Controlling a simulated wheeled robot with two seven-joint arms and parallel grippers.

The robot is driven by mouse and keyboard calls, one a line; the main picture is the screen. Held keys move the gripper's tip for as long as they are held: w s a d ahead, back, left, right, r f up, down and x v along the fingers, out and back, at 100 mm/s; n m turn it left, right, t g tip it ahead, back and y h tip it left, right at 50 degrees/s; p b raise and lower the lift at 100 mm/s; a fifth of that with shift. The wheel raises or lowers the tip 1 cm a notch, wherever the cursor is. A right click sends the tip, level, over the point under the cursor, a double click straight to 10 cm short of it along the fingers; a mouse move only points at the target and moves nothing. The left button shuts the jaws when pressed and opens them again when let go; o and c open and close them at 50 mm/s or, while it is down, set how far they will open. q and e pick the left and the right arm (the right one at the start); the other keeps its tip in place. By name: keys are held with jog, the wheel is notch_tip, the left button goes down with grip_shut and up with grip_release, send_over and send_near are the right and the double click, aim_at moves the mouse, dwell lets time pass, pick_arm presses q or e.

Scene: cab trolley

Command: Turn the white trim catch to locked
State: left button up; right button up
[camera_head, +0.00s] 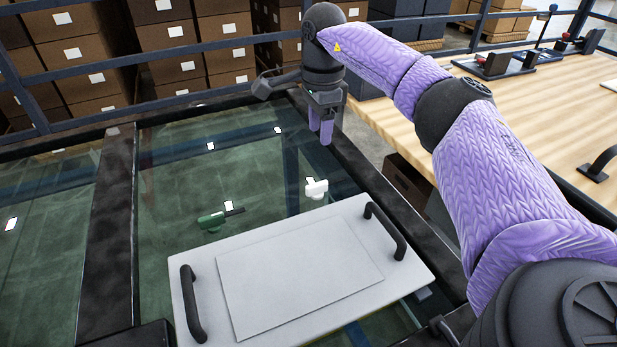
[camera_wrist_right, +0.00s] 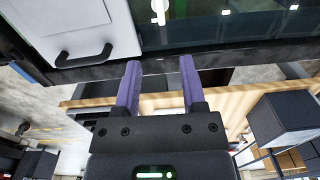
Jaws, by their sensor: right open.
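The white trim catch (camera_head: 316,188) is a small white piece on the dark glass panel, just beyond the white board's far edge in the head view. It also shows at the top of the right wrist view (camera_wrist_right: 159,8), partly cut off. I cannot tell which way its lever is set. My right gripper (camera_head: 321,133) points down above the dark frame rail, beyond the white catch and apart from it. Its two purple fingers (camera_wrist_right: 160,72) are open, with nothing between them. My left gripper is in neither view.
A green catch (camera_head: 211,221) sits on the glass to the left of the white one. A white board (camera_head: 190,268) with two black handles lies nearer. A wooden bench (camera_head: 555,105) stands at the right. Blue rails (camera_head: 140,53) and stacked boxes (camera_head: 170,37) are behind.

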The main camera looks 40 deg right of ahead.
aim_at(317, 184)
jog(key=f+b, duration=0.5)
jog(key=f, duration=0.8)
jog(key=shift+w+b, duration=0.2)
jog(key=shift+b, duration=0.2)
jog(key=shift+f, duration=0.55)
jog(key=shift+r, duration=0.1)
jog(key=shift+c, duration=0.4)
grip_shut()
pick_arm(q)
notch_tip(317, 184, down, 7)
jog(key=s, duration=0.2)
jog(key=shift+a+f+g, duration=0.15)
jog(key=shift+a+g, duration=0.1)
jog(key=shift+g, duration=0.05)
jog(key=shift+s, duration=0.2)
